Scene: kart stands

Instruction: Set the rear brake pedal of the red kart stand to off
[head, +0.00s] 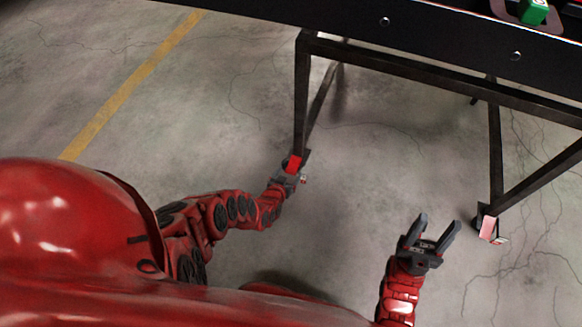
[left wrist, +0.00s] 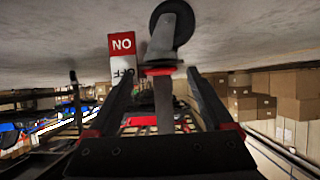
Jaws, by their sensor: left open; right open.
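The kart stand (head: 299,95) shows as a black frame with wheeled feet. At its left leg's foot is a red brake pedal (head: 294,163). In the left wrist view a pedal (left wrist: 122,45) shows upside down, with a red part marked ON and a white part marked OFF, beside a dark caster wheel (left wrist: 172,25). My left gripper (head: 291,174) is at that foot, open, its fingers on either side of the pedal and caster region; contact cannot be told. My right gripper (head: 438,222) is open and empty, left of the right foot's pedal (head: 488,228).
The black stand top (head: 430,30) spans the upper right, with a green object (head: 533,11) on it. Boxes (left wrist: 270,95) and shelving show in the left wrist view.

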